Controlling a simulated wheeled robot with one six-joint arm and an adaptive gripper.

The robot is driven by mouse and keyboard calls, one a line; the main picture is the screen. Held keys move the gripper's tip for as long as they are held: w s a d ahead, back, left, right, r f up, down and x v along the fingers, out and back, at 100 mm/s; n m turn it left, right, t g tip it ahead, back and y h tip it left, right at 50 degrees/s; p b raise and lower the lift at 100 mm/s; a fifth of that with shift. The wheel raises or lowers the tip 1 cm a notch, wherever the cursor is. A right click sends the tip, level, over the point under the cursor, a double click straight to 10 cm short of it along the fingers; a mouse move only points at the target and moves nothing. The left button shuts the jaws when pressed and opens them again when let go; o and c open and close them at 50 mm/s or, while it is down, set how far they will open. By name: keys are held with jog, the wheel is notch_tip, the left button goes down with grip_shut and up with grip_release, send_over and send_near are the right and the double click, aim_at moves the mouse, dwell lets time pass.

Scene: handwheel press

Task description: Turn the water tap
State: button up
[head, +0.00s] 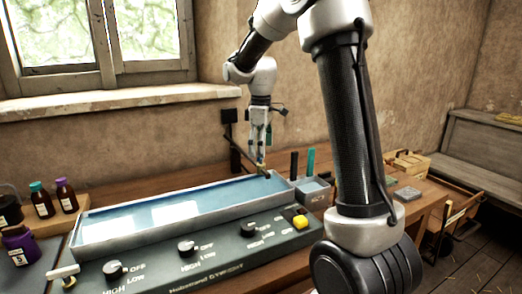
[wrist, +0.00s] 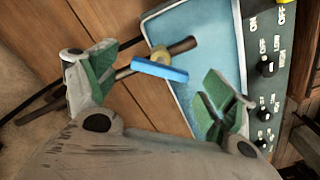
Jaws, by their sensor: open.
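The water tap has a blue bar handle (wrist: 160,70) on a brass fitting at the end of a dark pipe in the wrist view. In the head view the tap's dark pipe (head: 240,157) runs from the wall out over the far edge of the water tray (head: 90,221). My gripper (head: 262,148) points down above the tap end. In the wrist view my gripper (wrist: 161,80) is open, its green-padded fingers apart on either side of the blue handle. No finger visibly touches the handle. In the head view the handle is mostly hidden by the fingers.
A control panel (head: 215,262) with black knobs and a yellow button fronts the tray. A white-handled brass fitting (head: 66,275) stands at its left corner. Bottles (head: 41,199) stand at left; a small grey container (head: 312,190) with upright handles stands right of the tray.

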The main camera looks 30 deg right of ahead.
jog(key=shift+f, duration=0.55)
jog(key=c, duration=1)
jog(key=shift+m, duration=0.3)
jog(key=m, duration=0.9)
jog(key=o, duration=1)
